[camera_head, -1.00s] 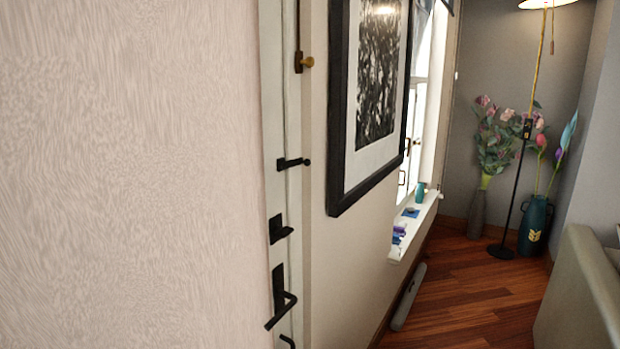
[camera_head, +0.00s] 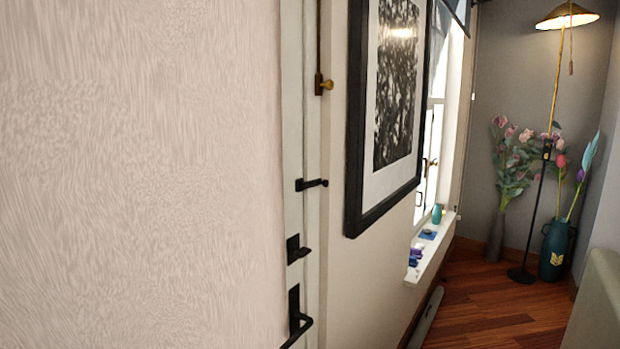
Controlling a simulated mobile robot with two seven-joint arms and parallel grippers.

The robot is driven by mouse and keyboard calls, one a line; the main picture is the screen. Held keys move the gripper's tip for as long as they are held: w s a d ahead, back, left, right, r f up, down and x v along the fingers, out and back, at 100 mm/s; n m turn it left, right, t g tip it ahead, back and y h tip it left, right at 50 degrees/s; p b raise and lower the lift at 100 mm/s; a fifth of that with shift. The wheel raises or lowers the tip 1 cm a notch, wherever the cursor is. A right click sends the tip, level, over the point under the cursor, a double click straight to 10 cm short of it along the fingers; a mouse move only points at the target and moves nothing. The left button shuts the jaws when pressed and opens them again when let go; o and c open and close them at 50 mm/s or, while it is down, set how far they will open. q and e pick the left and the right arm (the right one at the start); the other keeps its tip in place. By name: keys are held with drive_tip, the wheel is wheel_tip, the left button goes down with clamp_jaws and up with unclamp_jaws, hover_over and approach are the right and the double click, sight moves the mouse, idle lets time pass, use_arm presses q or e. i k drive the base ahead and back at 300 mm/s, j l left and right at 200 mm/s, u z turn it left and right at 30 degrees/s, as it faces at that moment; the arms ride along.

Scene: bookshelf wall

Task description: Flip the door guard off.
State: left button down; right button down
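A white door (camera_head: 297,130) shows as a narrow strip, seen at a steep angle beyond a pale wall. Its hardware lines the strip. A dark plate with a brass knob (camera_head: 325,85) is at the top, below a thin vertical rod. A black latch with a short arm pointing right (camera_head: 312,184) is in the middle. A black thumb-turn lock (camera_head: 297,250) and a black lever handle (camera_head: 297,318) are below. I cannot tell for sure which piece is the door guard; the black latch resembles one. Neither of my grippers is in view.
The pale textured wall (camera_head: 140,170) fills the left and hides part of the door. A framed picture (camera_head: 385,110) hangs right of the door. Beyond are a window sill (camera_head: 435,250), flower vases (camera_head: 556,250) and a floor lamp (camera_head: 527,273). Some wooden floor (camera_head: 470,315) is clear.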

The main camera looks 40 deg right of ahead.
sight(315, 182)
drive_tip(key=l+u, duration=0.4)
drive_tip(key=i+l+u, duration=0.1)
drive_tip(key=u, duration=0.3)
drive_tip(key=l+u, duration=0.15)
drive_tip(key=l, duration=0.45)
drive_tip(key=k+l+u, duration=0.15)
drive_tip(key=l, duration=0.95)
drive_tip(key=k+l, duration=0.15)
drive_tip(key=l, duration=0.35)
